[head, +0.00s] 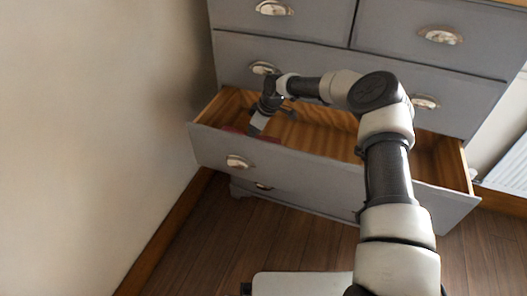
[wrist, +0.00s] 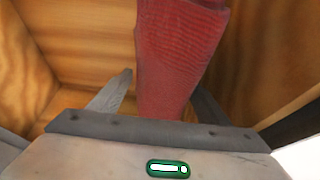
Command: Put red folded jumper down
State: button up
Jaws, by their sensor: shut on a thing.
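The red folded jumper (wrist: 178,50) is between the two fingers of my gripper (wrist: 160,95) in the wrist view, with ribbed fabric reaching away from the jaws. My gripper is shut on it. In the head view my gripper (head: 256,128) is down inside the left end of the open drawer (head: 335,140). Only small red bits of the jumper (head: 268,139) show there beside the gripper, behind the drawer front. I cannot tell whether the jumper touches the drawer floor.
The grey chest of drawers (head: 300,62) has its other visible drawers shut. The open drawer's wooden inside looks empty to the right of my gripper, partly hidden by my arm. A wall (head: 90,120) stands close on the left. A white radiator (head: 508,172) is at the right.

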aim_at(263, 134)
notch_tip(263, 134, down, 6)
jog(key=shift+f+b, duration=0.25)
jog(key=shift+b, duration=0.3)
jog(key=shift+f, duration=0.1)
jog(key=o, duration=1.2)
jog(key=shift+c, duration=0.2)
jog(key=shift+d+r, duration=0.1)
jog(key=shift+r, duration=0.25)
jog(key=p+v, duration=0.2)
jog(key=v, duration=0.9)
jog(key=shift+r, duration=0.25)
